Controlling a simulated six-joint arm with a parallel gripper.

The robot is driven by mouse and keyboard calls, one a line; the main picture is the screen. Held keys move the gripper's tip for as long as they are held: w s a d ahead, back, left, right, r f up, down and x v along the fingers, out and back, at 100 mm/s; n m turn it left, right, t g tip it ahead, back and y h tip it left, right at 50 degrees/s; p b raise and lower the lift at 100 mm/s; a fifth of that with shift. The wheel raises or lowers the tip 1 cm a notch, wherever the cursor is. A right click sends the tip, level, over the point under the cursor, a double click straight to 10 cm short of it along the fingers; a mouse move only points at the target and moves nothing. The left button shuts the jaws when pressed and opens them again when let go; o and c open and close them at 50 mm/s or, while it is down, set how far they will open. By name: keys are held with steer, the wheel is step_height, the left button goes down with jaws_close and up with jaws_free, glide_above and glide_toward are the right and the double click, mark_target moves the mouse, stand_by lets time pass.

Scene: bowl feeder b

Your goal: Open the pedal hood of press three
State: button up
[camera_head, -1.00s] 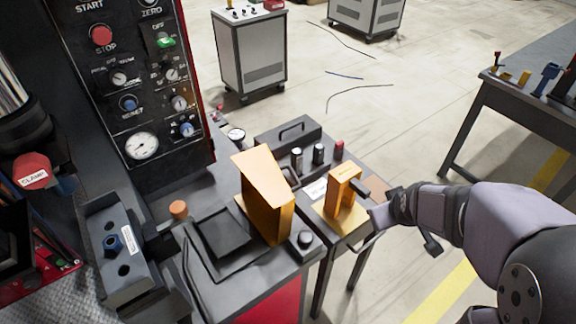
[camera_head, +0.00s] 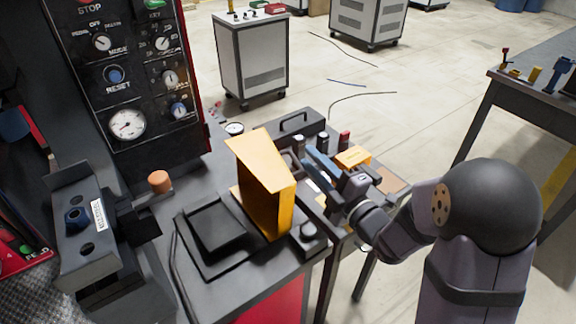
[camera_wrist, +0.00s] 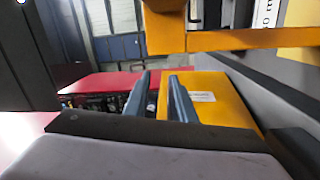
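A large yellow folded hood (camera_head: 262,185) stands upright on the dark bench top. A smaller yellow piece (camera_head: 353,156) is partly hidden behind my gripper (camera_head: 318,163); which of the two is the pedal hood I cannot tell. My gripper is beside the large hood, to its right, pointing up and left. In the wrist view my gripper's two blue-grey fingers (camera_wrist: 159,92) stand apart with nothing clear held between them. A yellow box with a white label (camera_wrist: 205,98) lies just right of the fingers, and another yellow part (camera_wrist: 165,28) is above them.
A black box with a handle (camera_head: 290,127) and small dark and red-topped knobs stand behind the fingers. A dark square plate (camera_head: 215,228) is left of the large hood. A control panel (camera_head: 125,75) rises at left.

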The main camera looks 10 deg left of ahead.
mark_target(290, 155)
steer(key=shift+s+a+f+g+y, duration=0.3)
steer(key=shift+s+a+f+g, duration=0.1)
steer(key=shift+s+a+f, duration=0.45)
steer(key=shift+p+x, duration=0.9)
steer(key=shift+x, duration=2.75)
steer(key=shift+w+d, duration=0.15)
steer(key=shift+d, duration=0.1)
jaws_close()
